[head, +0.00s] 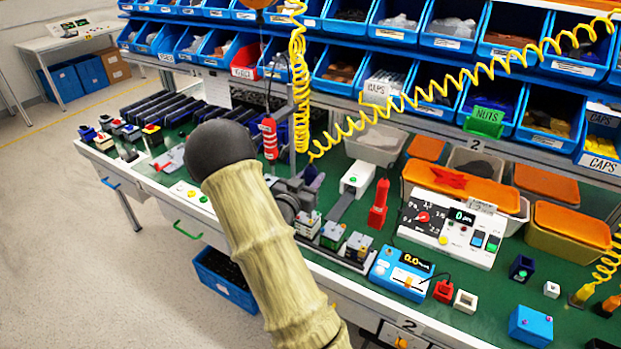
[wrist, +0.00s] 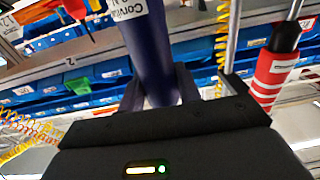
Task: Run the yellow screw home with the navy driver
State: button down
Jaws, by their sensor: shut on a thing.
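In the wrist view my gripper (wrist: 160,88) is shut on the navy driver (wrist: 150,45), a thick dark blue cylinder with a white lettered label, held between the two fingers. The driver's tip is out of that view. In the head view my own arm covers the middle of the bench, and a dark purple part, probably the driver (head: 312,174), shows just beyond it. I cannot make out the yellow screw in either view.
A red striped driver (wrist: 272,75) hangs close to the right of my gripper; it also shows in the head view (head: 269,137). A red tool (head: 378,203), a blue meter (head: 400,273) and a white panel (head: 452,228) stand to the right. Yellow coiled cords (head: 300,80) hang above the bench.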

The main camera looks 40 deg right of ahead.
jog(key=shift+f+b, duration=0.85)
jog(key=shift+b, duration=0.2)
dwell(3.5)
jog(key=shift+w+r+p, duration=0.1)
jog(key=shift+r+p, duration=1.1)
jog(key=shift+r, duration=1.1)
